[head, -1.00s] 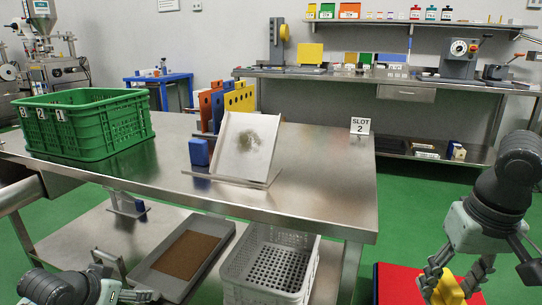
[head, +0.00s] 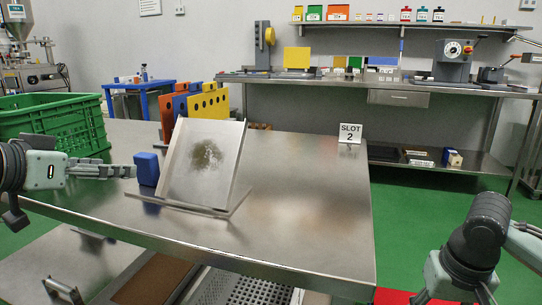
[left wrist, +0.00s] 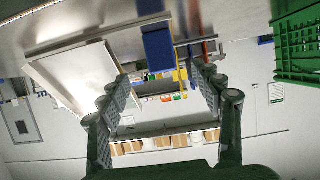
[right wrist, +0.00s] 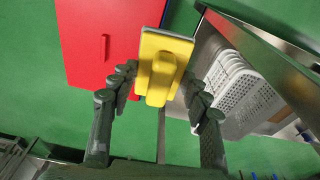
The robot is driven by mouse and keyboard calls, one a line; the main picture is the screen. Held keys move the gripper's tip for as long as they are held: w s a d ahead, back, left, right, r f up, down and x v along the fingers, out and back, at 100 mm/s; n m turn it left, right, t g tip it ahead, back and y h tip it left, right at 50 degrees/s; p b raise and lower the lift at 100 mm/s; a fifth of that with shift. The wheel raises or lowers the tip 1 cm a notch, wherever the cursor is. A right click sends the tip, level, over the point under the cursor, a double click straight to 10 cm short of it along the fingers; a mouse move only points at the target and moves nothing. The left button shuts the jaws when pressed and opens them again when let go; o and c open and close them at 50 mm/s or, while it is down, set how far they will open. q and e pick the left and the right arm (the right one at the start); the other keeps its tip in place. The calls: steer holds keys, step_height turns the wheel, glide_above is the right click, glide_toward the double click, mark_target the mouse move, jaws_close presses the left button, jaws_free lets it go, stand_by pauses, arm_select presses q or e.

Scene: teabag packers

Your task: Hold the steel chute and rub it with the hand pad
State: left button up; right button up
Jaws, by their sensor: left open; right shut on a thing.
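The steel chute (head: 203,168) stands tilted on the steel table, a dark stain on its face. A blue block (head: 146,169) is at its left side; I cannot tell if it is joined to the chute. My left gripper (head: 130,172) is open, its fingertips close to the blue block. The left wrist view shows the chute (left wrist: 72,82) at left and the blue block (left wrist: 158,48) just ahead of the fingers. In the right wrist view my right gripper (right wrist: 160,76) is shut on the yellow hand pad (right wrist: 160,46), off the table's right side.
A green crate (head: 50,127) stands at the table's left. Orange and yellow boards (head: 209,104) stand behind. A red surface (right wrist: 95,40) and white basket (right wrist: 245,100) are low by the pad.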

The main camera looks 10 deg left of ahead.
mark_target(142, 167)
arm_select(q)
steer(key=b+x, duration=0.1)
steer(key=x, duration=0.8)
steer(key=shift+w, duration=0.35)
arm_select(e)
steer(key=shift+s+f, duration=0.1)
steer(key=shift+f, duration=0.5)
arm_select(q)
steer(key=shift+x, duration=1)
arm_select(e)
steer(key=shift+r, duration=0.15)
arm_select(q)
steer(key=shift+f, duration=0.1)
jaws_close()
